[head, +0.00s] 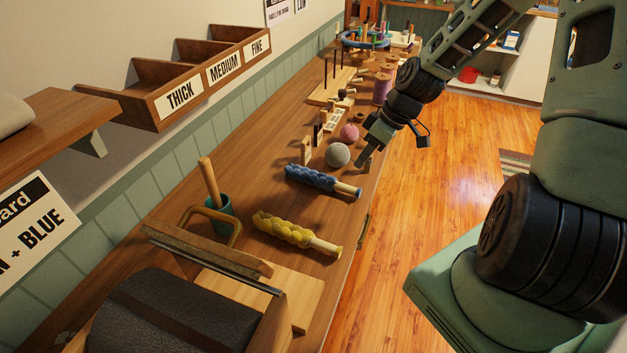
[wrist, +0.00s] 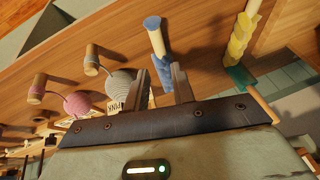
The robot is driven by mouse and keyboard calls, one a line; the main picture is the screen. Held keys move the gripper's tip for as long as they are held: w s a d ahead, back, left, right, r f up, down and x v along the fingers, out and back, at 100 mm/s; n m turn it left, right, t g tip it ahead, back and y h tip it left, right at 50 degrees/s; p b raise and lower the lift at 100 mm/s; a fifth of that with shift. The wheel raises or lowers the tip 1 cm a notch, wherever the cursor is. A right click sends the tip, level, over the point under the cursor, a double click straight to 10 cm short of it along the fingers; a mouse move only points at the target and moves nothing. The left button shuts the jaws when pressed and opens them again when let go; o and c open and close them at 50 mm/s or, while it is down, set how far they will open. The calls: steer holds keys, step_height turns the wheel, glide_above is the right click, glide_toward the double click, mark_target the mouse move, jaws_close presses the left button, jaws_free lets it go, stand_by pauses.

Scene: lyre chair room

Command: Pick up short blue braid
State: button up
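The short blue braid (head: 311,178) lies on the wooden bench, wound on a pale dowel that sticks out toward the bench's front edge. In the wrist view the dowel with its blue end, and part of the blue braid (wrist: 165,65), show beyond and between my fingertips; the rest is hidden. My gripper (head: 364,150) is open and empty, above the front edge of the bench, apart from the braid. Its two fingers (wrist: 161,76) are spread in the wrist view.
A yellow braid (head: 288,230) on a dowel lies nearer on the bench. A grey ball (head: 338,155) and a pink ball (head: 349,132) sit just beyond the blue braid. A green cup (head: 221,215) with a wooden handle stands to the left.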

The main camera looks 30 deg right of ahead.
mark_target(321, 180)
steer(key=p+x, duration=0.1)
steer(key=x, duration=0.9)
steer(key=shift+f, duration=0.15)
jaws_close()
